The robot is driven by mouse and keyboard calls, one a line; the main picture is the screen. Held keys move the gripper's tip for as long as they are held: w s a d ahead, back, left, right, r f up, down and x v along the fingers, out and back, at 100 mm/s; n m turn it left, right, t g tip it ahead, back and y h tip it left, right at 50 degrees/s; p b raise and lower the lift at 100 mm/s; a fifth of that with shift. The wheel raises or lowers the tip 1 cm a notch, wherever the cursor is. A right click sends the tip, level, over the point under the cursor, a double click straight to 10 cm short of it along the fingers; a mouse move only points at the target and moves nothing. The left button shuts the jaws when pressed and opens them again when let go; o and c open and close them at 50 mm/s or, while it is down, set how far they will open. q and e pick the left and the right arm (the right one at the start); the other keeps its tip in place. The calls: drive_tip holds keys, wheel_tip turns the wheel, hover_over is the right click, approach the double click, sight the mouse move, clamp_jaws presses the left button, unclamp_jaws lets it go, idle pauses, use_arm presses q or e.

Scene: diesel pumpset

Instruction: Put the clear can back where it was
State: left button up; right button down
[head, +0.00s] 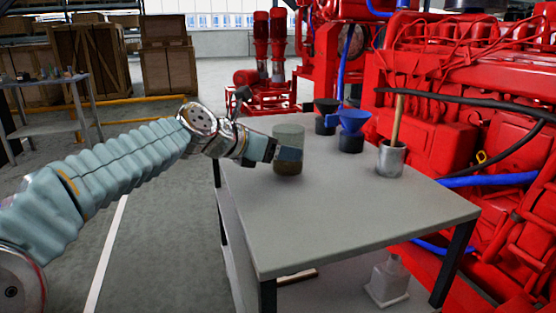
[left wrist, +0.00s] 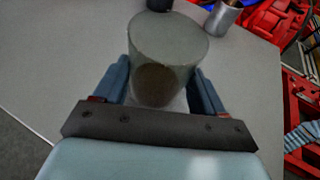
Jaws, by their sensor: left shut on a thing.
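The clear can (head: 289,135) is a see-through cylinder with dark brown contents at its bottom. It stands upright at the left rear part of the grey table (head: 335,215), on or just above the top; I cannot tell which. My left gripper (head: 287,154) reaches in from the left and is shut on the can. In the left wrist view the can (left wrist: 168,50) sits between the two blue fingers (left wrist: 160,88). My right gripper is not in view.
A black container (head: 325,124), a blue funnel on a dark container (head: 351,122) and a metal cup with a wooden handle (head: 391,158) stand along the table's back and right. The table's front is clear. A red engine (head: 455,70) stands behind.

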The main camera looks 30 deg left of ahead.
use_arm(q)
drive_tip(key=shift+f, duration=0.85)
drive_tip(key=shift+f, duration=0.15)
drive_tip(key=o, duration=1.2)
drive_tip(key=shift+o, duration=0.2)
drive_tip(key=shift+s+r, duration=0.1)
drive_tip(key=shift+r, duration=0.1)
drive_tip(key=v, duration=1.2)
drive_tip(key=shift+p, duration=0.3)
